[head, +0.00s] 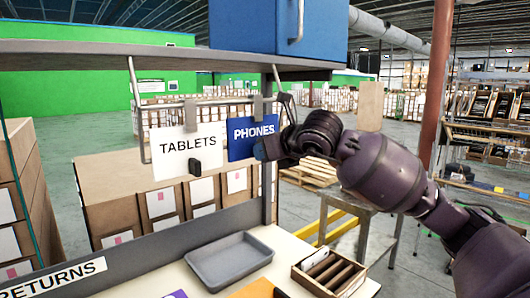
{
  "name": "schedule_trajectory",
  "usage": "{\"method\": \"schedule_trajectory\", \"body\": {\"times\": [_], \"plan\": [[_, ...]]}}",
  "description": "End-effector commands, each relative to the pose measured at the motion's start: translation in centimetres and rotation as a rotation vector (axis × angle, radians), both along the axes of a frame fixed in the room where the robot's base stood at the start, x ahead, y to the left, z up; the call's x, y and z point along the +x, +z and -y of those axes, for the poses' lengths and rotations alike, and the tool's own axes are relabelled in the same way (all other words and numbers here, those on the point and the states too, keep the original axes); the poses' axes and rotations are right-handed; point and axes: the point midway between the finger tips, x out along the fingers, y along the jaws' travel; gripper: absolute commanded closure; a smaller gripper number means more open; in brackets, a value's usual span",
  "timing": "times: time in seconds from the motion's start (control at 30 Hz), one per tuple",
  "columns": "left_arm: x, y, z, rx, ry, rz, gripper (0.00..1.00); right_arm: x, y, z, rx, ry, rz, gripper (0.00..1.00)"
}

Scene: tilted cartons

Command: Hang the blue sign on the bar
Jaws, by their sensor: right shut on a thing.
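The blue sign (240,142), lettered PHONES, is upright beneath the right part of the metal bar (226,99) that hangs under the shelf. Its grey hook (258,107) is at the height of the bar; I cannot tell whether it rests on it. My right gripper (264,150) is shut on the blue sign at its lower right, and the wrist hides part of that edge. A white sign (187,148), lettered TABLETS, hangs by a grey hook from the bar to the left, with a small black block on its front. My left gripper is not in view.
A blue cabinet (260,25) stands on the shelf (100,56) above the bar. A grey tray (228,262) and a wooden divided box (335,274) are on the bench below. Cartons (110,205) stand behind. A metal post rises just right of the blue sign.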

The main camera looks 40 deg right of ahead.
Motion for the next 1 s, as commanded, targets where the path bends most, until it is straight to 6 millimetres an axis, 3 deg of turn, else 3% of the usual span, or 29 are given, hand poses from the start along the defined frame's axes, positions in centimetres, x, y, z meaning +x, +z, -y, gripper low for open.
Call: {"method": "schedule_trajectory", "body": {"times": [0.23,0.27,0.47,0.77,1.0], "plan": [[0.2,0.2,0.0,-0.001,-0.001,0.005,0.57,0.0,0.1,0.0,0.0,0.0,0.002,1.0],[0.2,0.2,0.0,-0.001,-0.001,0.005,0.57,0.0,0.1,0.0,0.0,0.0,0.001,0.84],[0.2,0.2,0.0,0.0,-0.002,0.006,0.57,0.0,0.1,0.0,0.0,0.0,0.001,0.56],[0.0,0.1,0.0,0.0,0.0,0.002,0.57,-0.2,0.0,0.0,0.0,0.0,-0.001,0.56],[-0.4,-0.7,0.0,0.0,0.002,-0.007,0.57,-2.6,0.8,0.2,-0.003,0.0,-0.002,0.56]]}}
